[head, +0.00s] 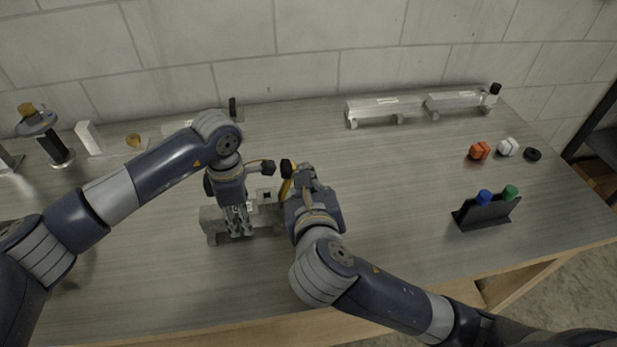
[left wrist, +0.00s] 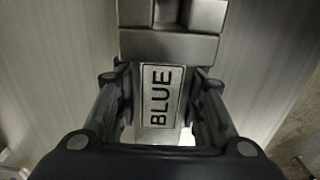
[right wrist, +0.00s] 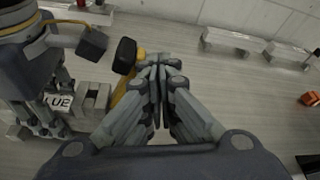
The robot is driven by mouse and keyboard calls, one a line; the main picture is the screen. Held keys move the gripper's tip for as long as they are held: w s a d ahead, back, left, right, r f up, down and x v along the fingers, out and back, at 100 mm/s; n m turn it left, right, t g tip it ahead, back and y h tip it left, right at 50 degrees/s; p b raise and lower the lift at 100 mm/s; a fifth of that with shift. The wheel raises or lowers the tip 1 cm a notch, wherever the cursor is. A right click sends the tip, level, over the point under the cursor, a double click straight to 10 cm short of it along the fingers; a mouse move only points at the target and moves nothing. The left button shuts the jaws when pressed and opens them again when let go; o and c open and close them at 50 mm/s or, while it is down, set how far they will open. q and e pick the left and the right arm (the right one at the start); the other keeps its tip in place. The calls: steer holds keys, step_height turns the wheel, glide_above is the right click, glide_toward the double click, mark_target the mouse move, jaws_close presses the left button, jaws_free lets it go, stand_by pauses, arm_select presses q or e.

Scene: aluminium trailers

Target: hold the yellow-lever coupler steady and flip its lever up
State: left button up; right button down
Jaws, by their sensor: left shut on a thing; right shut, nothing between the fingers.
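The coupler is a grey metal block (head: 214,226) on the table, with a yellow lever (head: 285,187) at its right end. The lever slants upward and ends in a black knob (head: 288,166); both lever (right wrist: 127,92) and knob (right wrist: 125,55) show in the right wrist view. My left gripper (head: 240,230) is shut on the block from above, its fingers on either side of a label reading BLUE (left wrist: 160,97). My right gripper (right wrist: 158,82) is shut and empty, just right of the lever; I cannot tell whether it touches it.
Two aluminium trailers (head: 375,110) (head: 452,102) stand near the back wall. Orange (head: 479,151), white (head: 507,147) and black (head: 532,154) small parts lie at the right. A black holder (head: 487,213) carries blue and green caps. The table between is clear.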

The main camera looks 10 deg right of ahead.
steer(key=shift+a+r, duration=0.1)
steer(key=s+a, duration=0.3)
steer(key=s, duration=0.6)
steer(key=shift+s+r, duration=0.2)
steer(key=shift+r, duration=0.25)
arm_select(q)
steer(key=o, duration=1.3)
steer(key=shift+r, duration=0.15)
